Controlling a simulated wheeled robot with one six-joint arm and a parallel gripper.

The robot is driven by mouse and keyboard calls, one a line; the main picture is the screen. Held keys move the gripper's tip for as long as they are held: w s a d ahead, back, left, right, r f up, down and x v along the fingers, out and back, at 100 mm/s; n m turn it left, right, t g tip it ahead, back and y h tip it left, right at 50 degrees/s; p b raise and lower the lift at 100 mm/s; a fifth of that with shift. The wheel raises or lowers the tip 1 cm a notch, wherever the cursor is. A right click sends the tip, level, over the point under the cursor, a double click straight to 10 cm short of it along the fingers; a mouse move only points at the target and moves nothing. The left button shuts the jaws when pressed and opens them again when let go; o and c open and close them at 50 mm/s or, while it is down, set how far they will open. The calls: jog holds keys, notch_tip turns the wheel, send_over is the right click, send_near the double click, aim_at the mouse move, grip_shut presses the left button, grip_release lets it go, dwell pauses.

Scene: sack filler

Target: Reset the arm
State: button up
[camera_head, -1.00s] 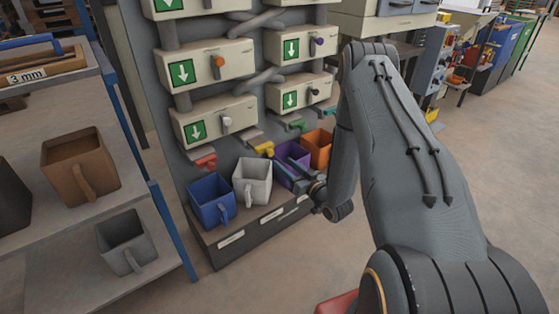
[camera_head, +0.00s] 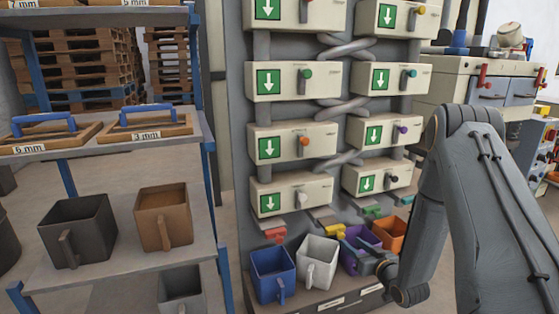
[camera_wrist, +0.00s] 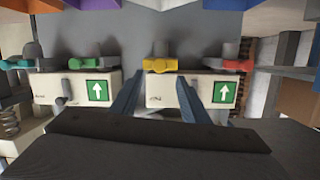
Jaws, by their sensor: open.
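My arm (camera_head: 485,200) reaches in from the right in the head view, its forearm bent down toward the row of bins. My gripper (camera_head: 362,257) is low in front of the purple bin (camera_head: 350,242), partly hidden by my wrist. In the wrist view my gripper's two fingers (camera_wrist: 163,82) stand apart with nothing between them. The yellow spout (camera_wrist: 160,65) shows beyond the fingertips. I cannot tell whether the gripper touches the purple bin.
Blue (camera_head: 271,275), white (camera_head: 317,262) and orange (camera_head: 390,232) bins share the low ledge. Above them stands the filler with valve boxes (camera_head: 296,142). A shelf rack (camera_head: 110,260) with dark and brown bins is at left. A grey machine (camera_head: 470,80) stands behind right.

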jog(key=s+a+r+g+h, duration=0.2)
jog(key=s+a+r+g, duration=0.15)
jog(key=r, duration=0.25)
jog(key=s+a+r+g+h, duration=0.2)
jog(key=s+a+r+g, duration=0.15)
jog(key=r, duration=0.35)
jog(key=s+a+r+g, duration=0.3)
jog(key=s, duration=0.7)
jog(key=s+a+r+g, duration=0.2)
jog(key=s+r, duration=0.1)
jog(key=s, duration=0.7)
jog(key=s+a+r+g, duration=0.3)
jog(key=s+r, duration=0.1)
jog(key=s, duration=0.6)
jog(key=s+d+r+m+p, duration=0.1)
jog(key=d+r+p, duration=0.5)
jog(key=p, duration=0.7)
jog(key=shift+s+d+r+m+h, duration=0.2)
jog(key=shift+d+r+m+h, duration=0.1)
jog(key=shift+d+r+m, duration=0.1)
